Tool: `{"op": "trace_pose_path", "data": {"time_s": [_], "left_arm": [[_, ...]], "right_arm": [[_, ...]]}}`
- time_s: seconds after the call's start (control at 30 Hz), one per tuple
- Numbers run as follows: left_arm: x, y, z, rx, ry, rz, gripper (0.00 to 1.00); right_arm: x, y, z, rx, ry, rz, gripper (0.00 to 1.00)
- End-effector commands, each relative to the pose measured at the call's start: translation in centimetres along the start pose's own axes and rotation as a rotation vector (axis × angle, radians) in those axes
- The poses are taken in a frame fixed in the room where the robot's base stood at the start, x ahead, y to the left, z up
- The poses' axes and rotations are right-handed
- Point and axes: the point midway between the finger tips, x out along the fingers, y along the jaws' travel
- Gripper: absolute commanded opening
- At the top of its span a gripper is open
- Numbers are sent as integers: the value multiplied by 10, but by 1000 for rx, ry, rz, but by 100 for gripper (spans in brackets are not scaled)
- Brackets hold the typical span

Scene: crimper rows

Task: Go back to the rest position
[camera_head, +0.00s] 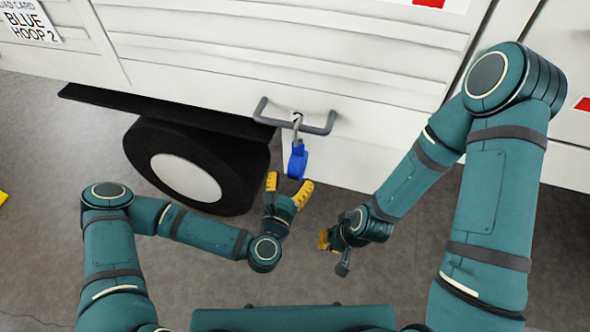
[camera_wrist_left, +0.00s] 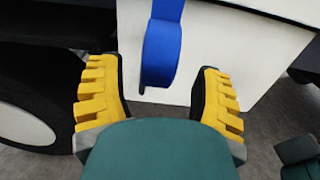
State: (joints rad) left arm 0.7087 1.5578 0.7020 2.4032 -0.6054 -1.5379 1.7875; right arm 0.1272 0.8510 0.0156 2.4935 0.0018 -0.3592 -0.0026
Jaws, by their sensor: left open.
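My left gripper (camera_head: 289,187) is open, just below a blue piece (camera_head: 297,160) that hangs from a grey hook on the vehicle's side. In the left wrist view the blue piece (camera_wrist_left: 161,52) hangs between and beyond the two spread yellow fingers, with a gap on each side. Nothing is held in the left gripper. My right gripper (camera_head: 330,245) is lower and to the right, over the floor, away from the blue piece. Its fingers are seen edge-on, so its opening is unclear.
The white vehicle side (camera_head: 290,60) fills the back, with a grey handle bar (camera_head: 265,115) by the hook. A black wheel (camera_head: 150,140) stands to the left. A card (camera_head: 28,22) reads "BLUE HOOP 2". Grey floor (camera_head: 40,200) is open at the left.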

Motion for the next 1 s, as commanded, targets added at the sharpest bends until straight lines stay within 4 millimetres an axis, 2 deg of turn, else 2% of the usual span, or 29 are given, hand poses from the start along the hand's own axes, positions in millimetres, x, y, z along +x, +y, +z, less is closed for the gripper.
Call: {"op": "trace_pose_path", "data": {"time_s": [0.1, 0.2, 0.37, 0.47, 0.57, 0.67, 0.73, 0.87, 1.0], "left_arm": [[-17, 0, 0, -3, 1, -1, 66], [-25, 0, 0, -1, 0, 0, 66], [-29, -1, 0, 4, 0, -4, 66], [-30, -8, -5, 82, 22, -51, 66], [-34, -23, -23, 294, 78, -179, 66], [-46, -38, -51, 618, 145, -381, 66], [-59, -41, -74, 865, 185, -541, 66], [-84, -27, -108, 1278, 228, -835, 66], [-109, 5, -126, 1638, 231, -1148, 66]], "right_arm": [[0, 0, 0, 0, 0, 0, 0], [0, 0, 0, 0, 0, 0, 0], [0, 0, 0, 0, 0, 0, 0], [0, 0, 0, 0, 0, 0, 0], [0, 0, 0, 0, 0, 0, 0], [0, 0, 0, 0, 0, 0, 0], [0, 0, 0, 0, 0, 0, 0], [0, 0, 0, 0, 0, 0, 0], [0, 0, 0, 0, 0, 0, 0]]}}
